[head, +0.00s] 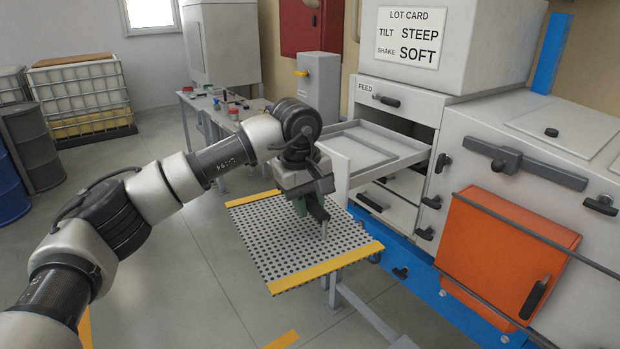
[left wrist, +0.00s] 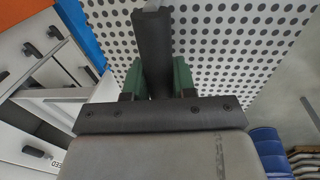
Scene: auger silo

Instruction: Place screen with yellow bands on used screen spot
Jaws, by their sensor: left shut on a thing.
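The screen with yellow bands (head: 275,240) is a light perforated panel with a yellow strip along its near edge and another along its far edge. My left gripper (head: 312,212) is over its middle, shut on a grip piece standing up from it. In the left wrist view, green finger pads (left wrist: 157,85) close on this dark piece, with the perforated face of the screen (left wrist: 240,45) beyond. Grey stand legs (head: 362,308) show below the screen's right side; I cannot tell whether the screen touches the stand. No spot marked as used is readable. My right gripper is out of view.
The machine has an open FEED drawer (head: 365,152) just behind the screen. An orange panel (head: 505,250) and rail are to the right. A workbench (head: 222,108) with small items is behind. Open floor (head: 190,270) lies to the left.

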